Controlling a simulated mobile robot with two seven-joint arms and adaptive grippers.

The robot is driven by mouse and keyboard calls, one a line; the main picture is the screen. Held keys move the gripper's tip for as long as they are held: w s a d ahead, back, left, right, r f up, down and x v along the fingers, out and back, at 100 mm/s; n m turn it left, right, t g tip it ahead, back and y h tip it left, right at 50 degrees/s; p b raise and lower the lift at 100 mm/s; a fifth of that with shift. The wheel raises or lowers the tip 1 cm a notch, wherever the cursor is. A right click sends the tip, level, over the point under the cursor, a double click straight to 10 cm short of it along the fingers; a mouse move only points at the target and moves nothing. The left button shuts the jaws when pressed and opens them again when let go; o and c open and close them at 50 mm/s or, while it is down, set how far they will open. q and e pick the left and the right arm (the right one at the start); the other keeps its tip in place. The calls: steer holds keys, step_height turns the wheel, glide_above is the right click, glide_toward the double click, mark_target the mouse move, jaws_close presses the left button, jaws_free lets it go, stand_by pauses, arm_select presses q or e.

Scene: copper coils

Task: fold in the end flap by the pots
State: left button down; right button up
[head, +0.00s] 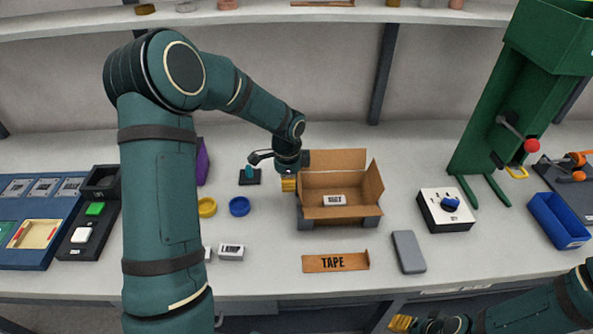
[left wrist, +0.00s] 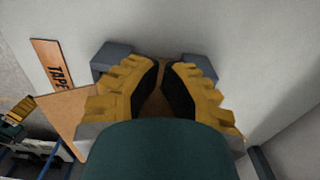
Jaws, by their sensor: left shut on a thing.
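The open cardboard box (head: 312,182) sits on grey supports at the middle of the table, with a small labelled white box (head: 334,200) inside. Its back flap (head: 335,160), right flap (head: 373,186) and front flap (head: 340,212) stand out from the opening. The pots, one yellow (head: 207,207) and one blue (head: 239,206), stand left of the box. My left gripper (head: 289,184) is at the box's left end, shut on the end flap there, which its fingers mostly hide. In the left wrist view its fingers (left wrist: 163,85) come close together over brown cardboard. My right gripper (head: 402,323) is low at the front edge.
A brown TAPE strip (head: 336,262) and a grey slab (head: 408,252) lie in front of the box. A LAMP box (head: 231,252) lies at front left.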

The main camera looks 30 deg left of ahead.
arm_select(q)
steer(key=shift+w+d, duration=0.25)
steer(key=shift+d, duration=0.1)
steer(key=d, duration=0.1)
steer(key=w+d+r, duration=0.1)
steer(key=w+d+p, duration=0.1)
steer(key=shift+d+r, duration=0.2)
steer(key=shift+r, duration=0.1)
stand_by(0.5)
